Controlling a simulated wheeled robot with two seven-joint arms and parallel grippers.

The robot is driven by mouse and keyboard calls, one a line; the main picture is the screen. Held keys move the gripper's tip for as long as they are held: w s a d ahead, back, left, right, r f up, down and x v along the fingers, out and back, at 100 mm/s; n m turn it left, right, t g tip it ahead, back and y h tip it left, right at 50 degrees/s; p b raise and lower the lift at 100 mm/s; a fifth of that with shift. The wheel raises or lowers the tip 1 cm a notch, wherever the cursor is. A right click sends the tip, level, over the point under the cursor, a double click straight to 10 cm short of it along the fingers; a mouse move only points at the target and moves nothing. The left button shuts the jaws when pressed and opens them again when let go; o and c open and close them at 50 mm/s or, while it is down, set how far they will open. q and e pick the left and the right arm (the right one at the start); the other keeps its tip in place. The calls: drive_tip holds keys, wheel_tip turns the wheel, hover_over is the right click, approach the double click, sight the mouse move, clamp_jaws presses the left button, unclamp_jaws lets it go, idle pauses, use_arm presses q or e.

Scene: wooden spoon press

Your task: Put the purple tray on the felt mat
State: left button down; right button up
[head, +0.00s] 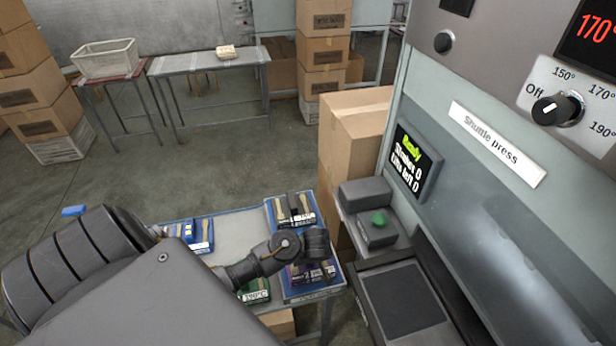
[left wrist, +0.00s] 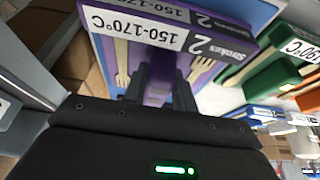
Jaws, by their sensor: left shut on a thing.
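The purple tray (head: 312,272) lies at the near right of the low table, over a blue surface. In the left wrist view the purple tray (left wrist: 217,37) fills the top, with wooden forks and a white "150-170°C" label marked 2 Strokes. My left gripper (head: 318,256) is over the tray, its fingers shut on the tray's middle part (left wrist: 163,78). The fingertips are hidden in the head view. A dark flat pad (head: 402,300) in front of the press could be the felt mat, but I cannot tell. My right gripper is not in view.
A green tray (head: 256,291) lies just left of the purple one. A black tray (head: 295,210) and a blue tray (head: 200,235) stand farther back on the table (head: 235,228). The shuttle press, with a green button (head: 379,219), stands right. Cardboard boxes (head: 350,130) stand behind.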

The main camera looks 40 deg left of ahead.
use_arm(q)
drive_tip(key=shift+f, duration=0.15)
drive_tip(key=c, duration=1.1)
unclamp_jaws()
drive_tip(key=shift+r, duration=0.3)
drive_tip(key=b+v, duration=0.1)
drive_tip(key=v, duration=1.1)
drive_tip(key=shift+f, duration=0.1)
